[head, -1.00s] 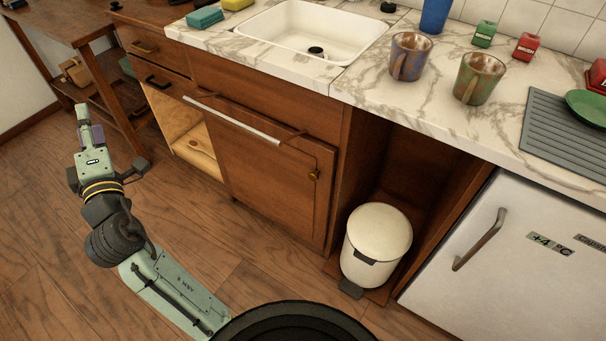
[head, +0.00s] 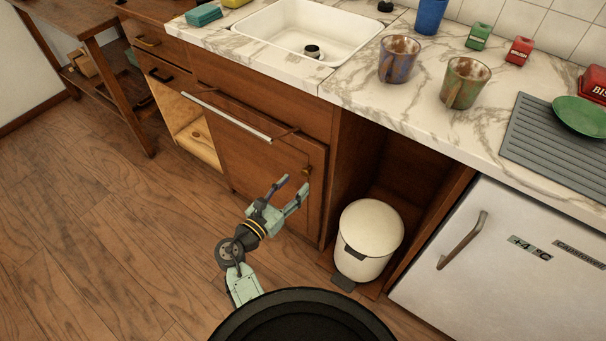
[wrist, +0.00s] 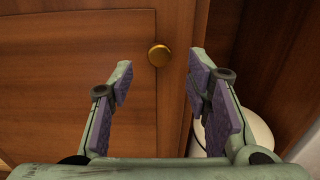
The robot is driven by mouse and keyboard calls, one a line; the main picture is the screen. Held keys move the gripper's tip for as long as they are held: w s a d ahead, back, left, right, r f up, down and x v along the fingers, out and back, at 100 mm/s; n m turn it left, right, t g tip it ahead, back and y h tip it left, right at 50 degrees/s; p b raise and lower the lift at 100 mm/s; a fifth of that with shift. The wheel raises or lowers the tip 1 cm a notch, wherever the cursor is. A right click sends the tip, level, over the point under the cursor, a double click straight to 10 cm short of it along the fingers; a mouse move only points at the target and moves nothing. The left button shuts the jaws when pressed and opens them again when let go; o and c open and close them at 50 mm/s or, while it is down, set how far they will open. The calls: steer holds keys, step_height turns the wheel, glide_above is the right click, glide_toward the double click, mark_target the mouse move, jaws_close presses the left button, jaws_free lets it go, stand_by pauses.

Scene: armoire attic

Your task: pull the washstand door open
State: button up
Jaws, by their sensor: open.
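The washstand door (head: 254,168) is a brown wood panel under the sink and looks shut. Its small brass knob (head: 306,171) sits near the door's upper right edge. My gripper (head: 294,182) is open and empty in front of the door, its fingers pointing at the knob from a little below and left. The knob is not touched, as far as I can tell. The door (wrist: 85,70) fills the left of that view.
A towel rail (head: 226,116) runs across the top of the door. A white bin (head: 368,238) stands in the open bay to the right, beside a white fridge (head: 510,255). An open compartment (head: 195,135) lies to the left. The floor at left is clear.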

mark_target(305, 174)
steer(key=x, duration=0.5)
jaws_close()
stand_by(0.6)
